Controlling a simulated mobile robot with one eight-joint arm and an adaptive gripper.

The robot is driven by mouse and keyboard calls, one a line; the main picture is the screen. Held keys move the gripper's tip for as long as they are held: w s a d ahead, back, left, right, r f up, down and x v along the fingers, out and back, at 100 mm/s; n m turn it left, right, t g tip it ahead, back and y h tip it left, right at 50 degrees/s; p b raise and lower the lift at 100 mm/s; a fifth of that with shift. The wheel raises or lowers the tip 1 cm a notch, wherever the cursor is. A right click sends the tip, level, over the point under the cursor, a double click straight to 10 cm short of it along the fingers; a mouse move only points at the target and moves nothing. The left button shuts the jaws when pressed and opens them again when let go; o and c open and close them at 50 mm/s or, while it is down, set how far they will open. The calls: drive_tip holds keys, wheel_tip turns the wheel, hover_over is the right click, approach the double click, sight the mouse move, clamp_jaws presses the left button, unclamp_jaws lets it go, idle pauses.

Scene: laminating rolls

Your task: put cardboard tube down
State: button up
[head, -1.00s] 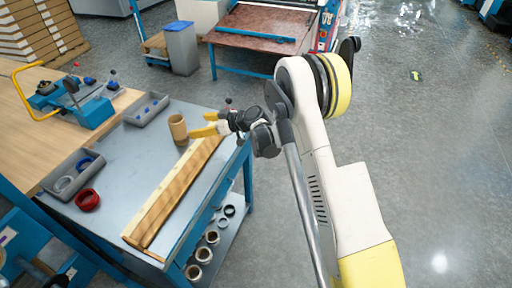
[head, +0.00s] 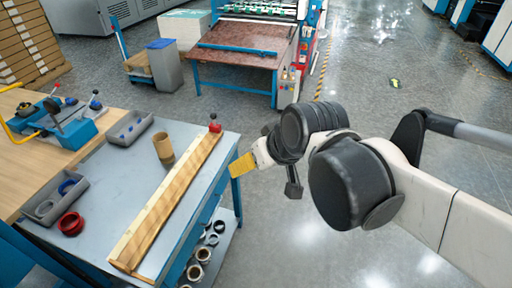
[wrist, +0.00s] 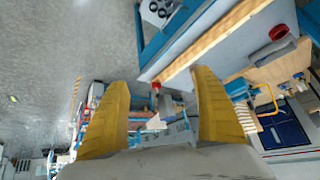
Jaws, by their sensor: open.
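The cardboard tube (head: 163,146) stands upright on the grey tabletop (head: 108,178), left of the long wooden strip. My gripper (head: 240,168) is at the table's right edge, apart from the tube, with the wooden strip between them. In the wrist view my gripper (wrist: 162,105) shows two yellow fingers spread wide with nothing held between them. I cannot make out the tube clearly in the wrist view.
The wooden strip (head: 168,200) lies along the table's right side, with a red knob (head: 214,126) at its far end. Grey trays (head: 130,127) and a red ring (head: 70,223) are on the left. Several rolls (head: 203,254) sit on the lower shelf. Floor right of the table is clear.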

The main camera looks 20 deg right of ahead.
drive_tip(key=s+d+f+m+h, duration=0.1)
drive_tip(key=s+d+f, duration=0.1)
drive_tip(key=s, duration=0.3)
drive_tip(key=shift+s+d, duration=0.35)
drive_tip(key=shift+d, duration=0.05)
idle(0.8)
